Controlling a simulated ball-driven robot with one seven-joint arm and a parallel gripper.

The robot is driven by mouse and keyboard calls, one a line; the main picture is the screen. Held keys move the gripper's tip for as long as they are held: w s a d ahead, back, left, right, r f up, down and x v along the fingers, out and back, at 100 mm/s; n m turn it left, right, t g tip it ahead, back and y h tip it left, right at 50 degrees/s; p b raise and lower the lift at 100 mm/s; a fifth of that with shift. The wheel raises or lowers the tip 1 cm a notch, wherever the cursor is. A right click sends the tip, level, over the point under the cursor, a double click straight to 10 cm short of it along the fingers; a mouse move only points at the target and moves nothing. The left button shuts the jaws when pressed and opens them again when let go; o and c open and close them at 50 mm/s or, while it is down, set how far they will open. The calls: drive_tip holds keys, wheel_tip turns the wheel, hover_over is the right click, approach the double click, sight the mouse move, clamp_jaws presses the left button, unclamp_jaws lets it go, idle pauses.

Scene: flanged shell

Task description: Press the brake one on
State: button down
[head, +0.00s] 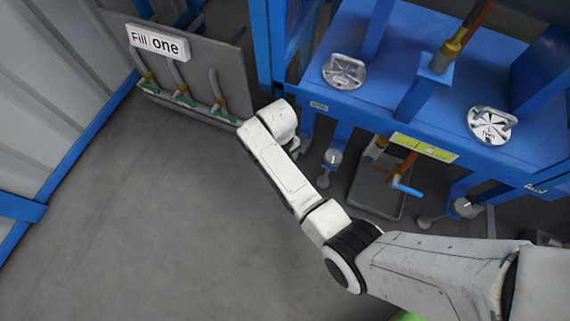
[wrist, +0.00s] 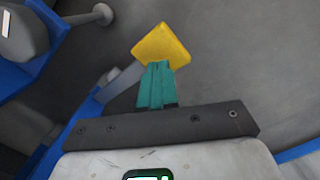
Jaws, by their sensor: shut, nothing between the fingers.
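A yellow square plate (wrist: 162,43) shows in the wrist view at the end of a grey bar (wrist: 120,82) that runs from a blue frame. It looks like a pedal, but I see no label on it, so I cannot tell if it is brake one. My gripper (wrist: 157,68) has its teal fingers together, with the tips right at the plate's near edge. I cannot tell whether they touch it. In the head view the far end of my arm (head: 281,119) is beside the blue frame's left leg, and the fingers and yellow plate are hidden.
A blue frame (head: 400,75) with two round metal discs, marked Two on the right one (head: 492,125), stands at upper right. A grey panel labelled Fill one (head: 158,42) stands at upper left. A grey tray (head: 375,195) lies under the frame. The floor at left is clear.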

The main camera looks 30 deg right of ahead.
drive_tip(key=shift+s+f+b, duration=0.1)
drive_tip(key=shift+f+b, duration=0.4)
drive_tip(key=shift+f, duration=0.35)
drive_tip(key=shift+f+b, duration=1.3)
drive_tip(key=shift+f, duration=0.95)
drive_tip(key=shift+r, duration=0.1)
drive_tip(key=w, duration=0.1)
drive_tip(key=w+r, duration=0.1)
drive_tip(key=w, duration=0.1)
wheel_tip(320, 180, up, 11)
drive_tip(key=w+p, duration=0.1)
drive_tip(key=p, duration=0.5)
drive_tip(key=shift+f, duration=0.2)
